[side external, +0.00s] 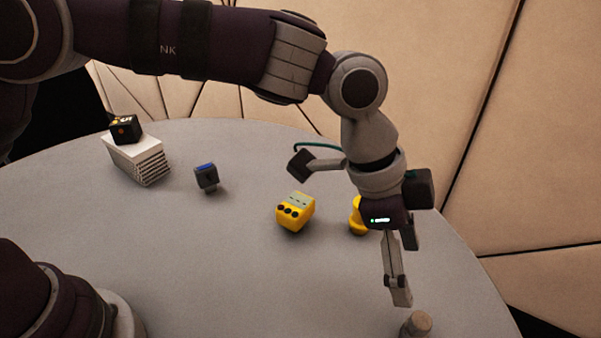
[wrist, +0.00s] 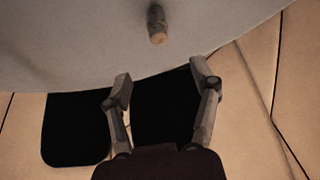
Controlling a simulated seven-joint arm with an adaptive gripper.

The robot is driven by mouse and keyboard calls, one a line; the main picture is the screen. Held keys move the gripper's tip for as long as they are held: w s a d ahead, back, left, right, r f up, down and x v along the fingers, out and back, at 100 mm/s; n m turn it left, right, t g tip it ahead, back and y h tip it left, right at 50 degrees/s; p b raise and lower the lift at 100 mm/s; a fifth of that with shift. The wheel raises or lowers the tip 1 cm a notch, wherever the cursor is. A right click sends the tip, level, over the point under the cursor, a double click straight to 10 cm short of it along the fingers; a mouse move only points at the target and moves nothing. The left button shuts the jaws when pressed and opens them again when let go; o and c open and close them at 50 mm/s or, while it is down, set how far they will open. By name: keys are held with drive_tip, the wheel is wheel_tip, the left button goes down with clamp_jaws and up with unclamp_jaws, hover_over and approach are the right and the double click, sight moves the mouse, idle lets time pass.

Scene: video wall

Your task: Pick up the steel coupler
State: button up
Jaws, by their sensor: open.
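A small cylindrical piece that looks like the steel coupler (side external: 417,323) lies on the grey table near the bottom edge of the side view, partly cut off by the frame. Its colour reads brownish grey in this light. In the wrist view the coupler (wrist: 157,25) is at the top middle, ahead of the fingertips and roughly between their lines. My gripper (side external: 398,294) is open and empty, pointing down above and slightly left of the coupler in the side view. In the wrist view both fingers of my gripper (wrist: 160,83) are spread apart, with nothing between them.
A yellow box with dark knobs (side external: 295,212) stands mid-table. A yellow object (side external: 357,216) is partly hidden behind my wrist. A small dark blue-topped device (side external: 206,177) and a white stack (side external: 137,158) bearing a black box (side external: 126,129) are farther left. The round table (side external: 205,270) is clear between.

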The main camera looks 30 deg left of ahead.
sight(421, 320)
drive_tip(key=x, duration=1)
drive_tip(key=shift+d+f, duration=0.2)
drive_tip(key=shift+f, duration=0.15)
drive_tip(key=shift+c, duration=0.2)
clamp_jaws()
